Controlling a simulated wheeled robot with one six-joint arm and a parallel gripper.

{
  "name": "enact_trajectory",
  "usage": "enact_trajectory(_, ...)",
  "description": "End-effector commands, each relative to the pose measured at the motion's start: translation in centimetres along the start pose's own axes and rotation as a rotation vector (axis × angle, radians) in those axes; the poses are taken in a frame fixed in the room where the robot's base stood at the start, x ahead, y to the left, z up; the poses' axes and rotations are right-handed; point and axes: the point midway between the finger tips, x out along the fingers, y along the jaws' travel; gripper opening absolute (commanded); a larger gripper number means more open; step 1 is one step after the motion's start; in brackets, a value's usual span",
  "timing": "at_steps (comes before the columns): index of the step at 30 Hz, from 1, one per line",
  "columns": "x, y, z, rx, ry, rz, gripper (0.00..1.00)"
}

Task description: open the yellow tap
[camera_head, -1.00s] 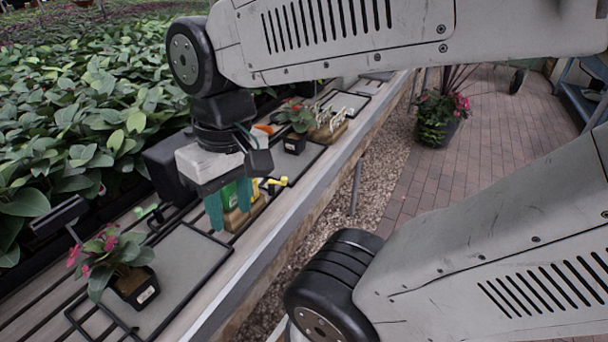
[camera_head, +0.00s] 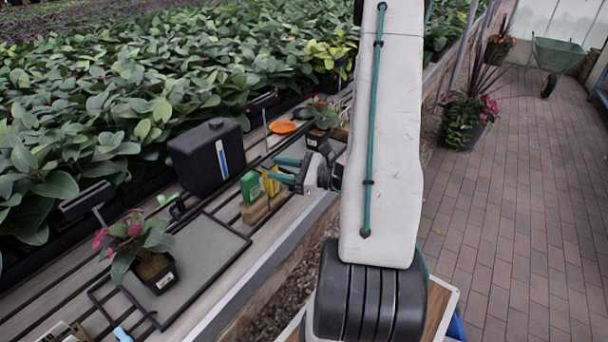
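A small upright yellow shape (camera_head: 270,183) shows just left of my gripper, beside a green box (camera_head: 250,188) on wooden blocks. I cannot tell whether it is the yellow tap or a packet; my gripper may hide part of the tap. My gripper (camera_head: 281,170) is over the bench with its teal fingers pointing left. The fingers are apart with nothing seen between them. The fingertips are close to the top of the yellow shape; contact cannot be told.
A black tank (camera_head: 207,157) with a blue-and-white strip stands left of the green box. A pink-flowered pot (camera_head: 153,270) stands on a grey tray (camera_head: 205,248) in front. An orange saucer (camera_head: 283,127) and another potted plant (camera_head: 318,115) are behind.

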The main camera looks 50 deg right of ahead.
Motion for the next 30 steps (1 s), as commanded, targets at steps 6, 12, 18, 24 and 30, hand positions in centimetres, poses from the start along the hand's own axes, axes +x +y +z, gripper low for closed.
enact_trajectory(6,-7.5,-4.3,-8.3,0.156,0.050,-0.410,0.37)
enact_trajectory(12,-10.2,-5.2,-11.1,0.199,0.073,-0.548,0.37)
enact_trajectory(18,-8.2,-6.5,-11.5,0.199,0.074,-0.552,0.37)
enact_trajectory(24,-5.4,-8.1,-11.8,0.198,0.073,-0.550,0.37)
enact_trajectory(30,-3.9,-9.0,-12.1,0.200,0.074,-0.552,0.37)
